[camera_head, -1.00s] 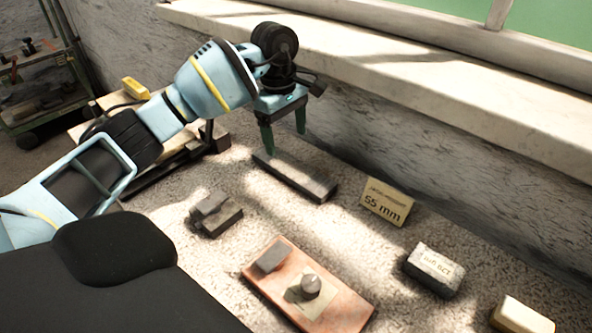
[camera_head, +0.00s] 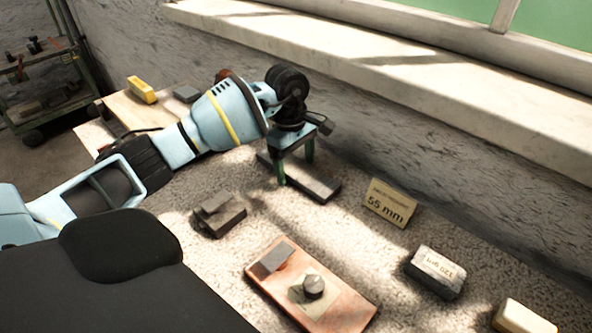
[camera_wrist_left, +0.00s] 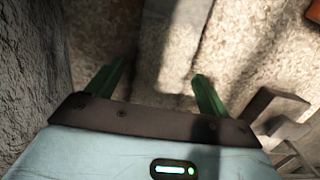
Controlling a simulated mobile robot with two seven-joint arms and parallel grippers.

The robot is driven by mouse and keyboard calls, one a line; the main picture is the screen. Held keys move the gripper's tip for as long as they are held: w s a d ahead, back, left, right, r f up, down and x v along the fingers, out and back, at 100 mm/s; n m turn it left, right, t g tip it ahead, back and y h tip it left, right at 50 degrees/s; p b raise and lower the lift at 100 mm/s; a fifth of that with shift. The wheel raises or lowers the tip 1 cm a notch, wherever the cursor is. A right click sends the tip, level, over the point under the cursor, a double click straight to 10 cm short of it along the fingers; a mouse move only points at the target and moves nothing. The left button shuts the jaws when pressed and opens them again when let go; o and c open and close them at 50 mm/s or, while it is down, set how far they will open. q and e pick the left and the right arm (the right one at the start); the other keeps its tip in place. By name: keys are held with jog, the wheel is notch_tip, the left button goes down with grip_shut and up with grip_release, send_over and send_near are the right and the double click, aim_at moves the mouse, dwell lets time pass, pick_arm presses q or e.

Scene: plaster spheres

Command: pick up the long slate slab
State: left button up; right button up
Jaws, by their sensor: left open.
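The long slate slab (camera_head: 322,190) is a dark grey bar lying flat on the speckled tabletop near the wall. My left gripper (camera_head: 296,171) is open and points down over the slab, with a green finger at each side of it. In the left wrist view the slab (camera_wrist_left: 170,40) runs between the two spread fingers of the gripper (camera_wrist_left: 157,85). I cannot tell whether either finger touches it. The gripper and arm hide part of the slab in the head view. My right gripper is not in view.
A "55 mm" card (camera_head: 390,203) stands right of the slab. Small dark blocks (camera_head: 220,214) lie in front. A labelled block (camera_head: 435,272) and a pale block (camera_head: 522,318) lie at right. The wall (camera_head: 420,165) is close behind.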

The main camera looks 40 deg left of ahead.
pick_arm(q)
jog(key=shift+r, duration=0.1)
jog(key=c, duration=1.7)
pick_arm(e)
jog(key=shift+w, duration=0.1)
